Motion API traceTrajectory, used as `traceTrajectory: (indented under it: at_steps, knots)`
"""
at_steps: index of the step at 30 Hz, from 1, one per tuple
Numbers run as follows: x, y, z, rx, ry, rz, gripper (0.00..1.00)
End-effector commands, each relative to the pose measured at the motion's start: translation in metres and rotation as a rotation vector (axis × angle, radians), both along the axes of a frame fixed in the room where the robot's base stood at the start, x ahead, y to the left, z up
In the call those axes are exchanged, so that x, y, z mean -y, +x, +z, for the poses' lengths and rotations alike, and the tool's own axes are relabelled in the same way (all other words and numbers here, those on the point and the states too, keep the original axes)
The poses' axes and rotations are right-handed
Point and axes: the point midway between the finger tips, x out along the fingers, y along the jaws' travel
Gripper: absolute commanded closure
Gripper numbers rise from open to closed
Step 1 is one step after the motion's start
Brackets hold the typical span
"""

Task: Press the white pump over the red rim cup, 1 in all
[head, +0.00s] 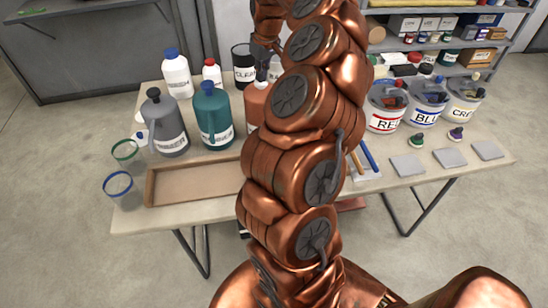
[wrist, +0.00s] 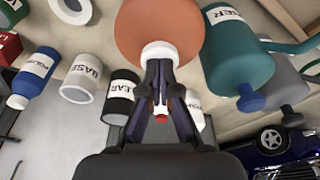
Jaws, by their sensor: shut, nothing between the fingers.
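The orange bottle (head: 255,103) stands on the table, mostly hidden behind my arm in the head view. The wrist view shows its rounded orange body (wrist: 160,22) and its white pump (wrist: 160,50). My gripper (wrist: 159,68) is shut and empty, with its fingertips at the white pump's edge in that view; I cannot tell whether they touch. A red-rimmed cup does not show in either view; the area behind my arm is hidden. A green-rimmed cup (head: 125,151) and a blue-rimmed cup (head: 118,184) stand at the table's left.
A teal bottle (head: 213,117) with a blue pump and a grey bottle (head: 165,125) stand left of the orange one. White bottles (head: 177,76) and a black can (head: 243,66) stand behind. A brown tray (head: 195,199) lies in front. Labelled tubs (head: 386,119) stand right.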

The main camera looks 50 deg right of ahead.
Motion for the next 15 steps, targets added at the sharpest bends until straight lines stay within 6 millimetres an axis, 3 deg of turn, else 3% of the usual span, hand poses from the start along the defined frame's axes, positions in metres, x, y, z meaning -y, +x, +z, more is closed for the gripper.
traceTrajectory:
  at_steps: [15]
  knots:
    - [0.001, 0.000, 0.024, 0.000, -0.001, -0.001, 1.00]
